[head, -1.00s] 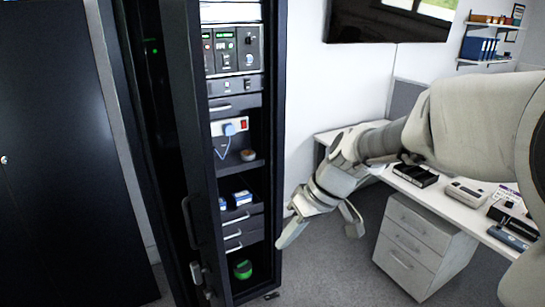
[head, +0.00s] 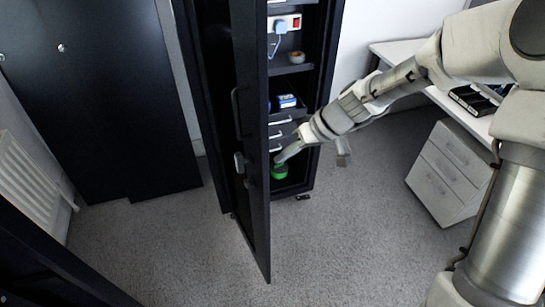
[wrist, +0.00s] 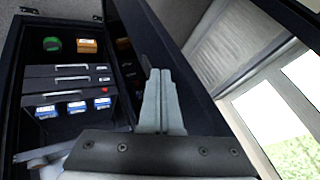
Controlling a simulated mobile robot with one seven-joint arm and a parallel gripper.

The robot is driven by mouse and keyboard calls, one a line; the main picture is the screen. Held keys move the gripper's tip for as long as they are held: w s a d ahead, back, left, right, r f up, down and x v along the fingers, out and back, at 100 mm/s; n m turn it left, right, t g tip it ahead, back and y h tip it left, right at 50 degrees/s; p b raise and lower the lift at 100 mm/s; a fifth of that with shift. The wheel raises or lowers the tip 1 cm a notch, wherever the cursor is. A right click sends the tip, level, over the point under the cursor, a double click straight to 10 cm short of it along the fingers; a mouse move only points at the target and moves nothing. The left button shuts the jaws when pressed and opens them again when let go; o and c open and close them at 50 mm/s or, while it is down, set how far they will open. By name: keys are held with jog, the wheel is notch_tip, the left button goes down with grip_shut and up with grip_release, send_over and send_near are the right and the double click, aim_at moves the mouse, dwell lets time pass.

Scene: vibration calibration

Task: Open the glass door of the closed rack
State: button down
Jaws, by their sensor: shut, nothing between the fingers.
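The black rack (head: 328,95) stands at upper centre in the head view. Its tall door (head: 254,210) stands ajar, swung out toward me and seen nearly edge-on. A bar handle (head: 237,112) and a latch (head: 239,163) sit on the door's outer face. My gripper (head: 278,160) is shut and empty, at the gap between the door's inner side and the rack's front. In the wrist view my shut fingers (wrist: 163,85) lie in front of the dark door panel (wrist: 190,65); whether they touch it I cannot tell.
Inside the rack are drawers (wrist: 70,78), blue-and-white boxes (wrist: 75,107), a green round object (wrist: 53,44) and an orange box (wrist: 87,46). A white drawer unit (head: 450,170) stands right. A dark cabinet (head: 110,100) and radiator (head: 30,180) are left. Carpet before the door is clear.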

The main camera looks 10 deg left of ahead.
aim_at(268, 161)
jog(key=shift+s+a+r, duration=0.2)
jog(key=shift+s+a, duration=0.9)
jog(key=shift+a, duration=0.2)
jog(key=shift+s+a, duration=0.2)
jog(key=shift+a, duration=0.1)
jog(key=s+a+m+t+b, duration=0.1)
jog(key=s+a+m, duration=0.1)
jog(key=s+a, duration=0.7)
jog(key=a, duration=0.5)
jog(key=shift+s+a+m+t+b, duration=0.3)
jog(key=shift+s+m+t+b, duration=0.05)
jog(key=shift+m+t, duration=0.05)
jog(key=shift+d, duration=0.15)
